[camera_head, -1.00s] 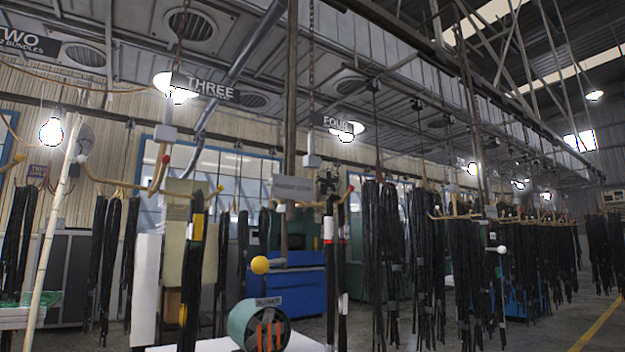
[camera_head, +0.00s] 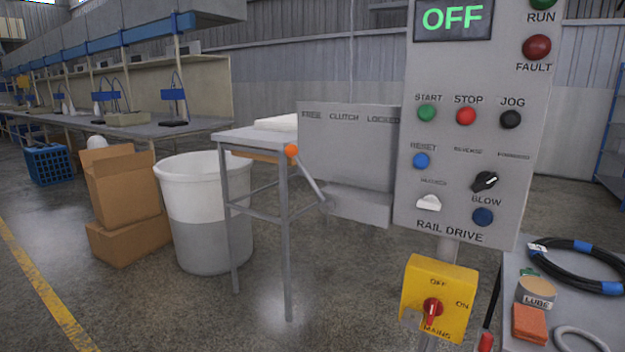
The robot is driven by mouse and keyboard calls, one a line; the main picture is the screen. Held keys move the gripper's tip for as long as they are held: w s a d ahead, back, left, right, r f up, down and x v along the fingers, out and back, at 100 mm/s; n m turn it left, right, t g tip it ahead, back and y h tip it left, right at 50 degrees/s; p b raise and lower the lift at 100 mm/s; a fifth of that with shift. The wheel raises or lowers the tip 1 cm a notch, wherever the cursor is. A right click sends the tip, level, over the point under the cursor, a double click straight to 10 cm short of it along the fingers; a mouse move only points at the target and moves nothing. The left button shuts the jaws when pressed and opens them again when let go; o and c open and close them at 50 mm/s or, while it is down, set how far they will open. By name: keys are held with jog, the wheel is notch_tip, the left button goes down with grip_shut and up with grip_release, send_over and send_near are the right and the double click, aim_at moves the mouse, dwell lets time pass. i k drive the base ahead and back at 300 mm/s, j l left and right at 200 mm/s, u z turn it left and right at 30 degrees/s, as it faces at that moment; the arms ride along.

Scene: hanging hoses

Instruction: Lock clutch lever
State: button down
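The clutch lever (camera_head: 308,176) is a grey rod with an orange ball knob (camera_head: 291,151) at its upper end. It pivots low on the front of a grey box and tilts up to the left. The box's label plate (camera_head: 347,146) reads FREE at left, CLUTCH in the middle and LOCKED at right. The knob lies at the left, on the FREE side. My gripper is not in view, and nothing touches the lever.
The RAIL DRIVE panel (camera_head: 462,200) stands right of the lever, above a yellow mains switch box (camera_head: 438,300). A small grey table (camera_head: 225,136) and a white bin (camera_head: 205,240) stand at left. Cardboard boxes (camera_head: 125,205) sit farther left. A bench with a black hose (camera_head: 580,262) is at right.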

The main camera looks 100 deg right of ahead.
aim_at(292, 150)
jog(key=z, duration=4.25)
